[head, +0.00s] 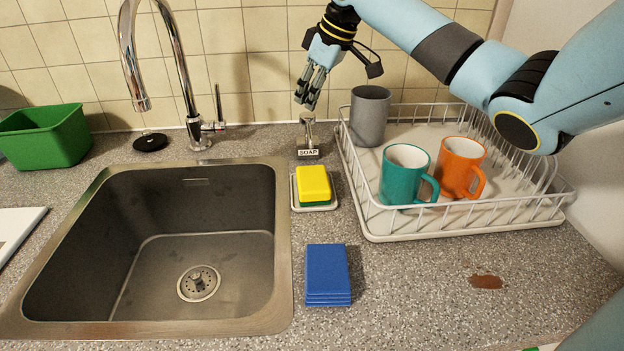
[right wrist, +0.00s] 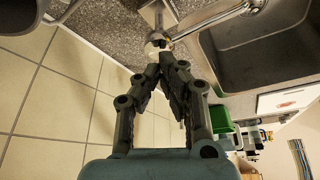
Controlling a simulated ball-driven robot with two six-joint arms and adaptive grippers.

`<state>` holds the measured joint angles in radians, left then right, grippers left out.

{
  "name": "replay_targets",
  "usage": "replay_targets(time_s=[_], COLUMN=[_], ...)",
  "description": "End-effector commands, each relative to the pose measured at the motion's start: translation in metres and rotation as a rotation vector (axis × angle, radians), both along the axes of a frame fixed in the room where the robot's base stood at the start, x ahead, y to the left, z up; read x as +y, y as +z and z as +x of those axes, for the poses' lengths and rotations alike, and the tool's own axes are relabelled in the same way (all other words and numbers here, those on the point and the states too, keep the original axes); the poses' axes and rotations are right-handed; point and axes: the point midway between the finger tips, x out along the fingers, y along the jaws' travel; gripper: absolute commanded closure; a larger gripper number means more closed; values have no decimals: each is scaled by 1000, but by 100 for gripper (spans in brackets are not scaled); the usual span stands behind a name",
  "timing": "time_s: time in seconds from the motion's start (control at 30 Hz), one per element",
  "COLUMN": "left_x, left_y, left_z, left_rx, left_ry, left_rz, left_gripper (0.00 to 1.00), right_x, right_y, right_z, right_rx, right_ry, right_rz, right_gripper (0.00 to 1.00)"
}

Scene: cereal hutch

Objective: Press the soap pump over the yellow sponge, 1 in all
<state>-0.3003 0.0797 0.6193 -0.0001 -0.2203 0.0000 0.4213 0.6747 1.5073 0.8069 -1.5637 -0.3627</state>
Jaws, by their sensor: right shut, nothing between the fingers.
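The yellow sponge (head: 313,183) with a green underside lies on a small white dish (head: 331,205) right of the sink. My right gripper (head: 307,104) points down just above the pump head, its fingers shut and empty. In the right wrist view the closed fingertips (right wrist: 167,60) are close to the pump head (right wrist: 154,46). I cannot tell whether they touch it. My left gripper is out of view.
A white dish rack (head: 455,228) with grey (head: 370,115), teal (head: 403,175) and orange (head: 459,168) mugs stands right of the pump. The faucet (head: 183,70) and sink (head: 283,250) are left. Blue cloths (head: 327,272) lie in front; a brown spill (head: 486,282) is at right.

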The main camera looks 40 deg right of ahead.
Motion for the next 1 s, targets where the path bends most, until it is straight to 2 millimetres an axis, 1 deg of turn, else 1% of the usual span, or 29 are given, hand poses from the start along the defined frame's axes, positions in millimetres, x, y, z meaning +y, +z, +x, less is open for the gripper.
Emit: replay_targets(time_s=[0.23, 1.0], left_x=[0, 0], left_y=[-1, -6], left_z=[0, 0], left_rx=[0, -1], left_ry=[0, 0], left_rz=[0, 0], left_gripper=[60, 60], right_x=[0, 0], right_y=[-3, -31], right_z=[0, -1], right_rx=[0, 2], right_ry=[0, 0], right_rz=[0, 0], right_gripper=[100, 100])
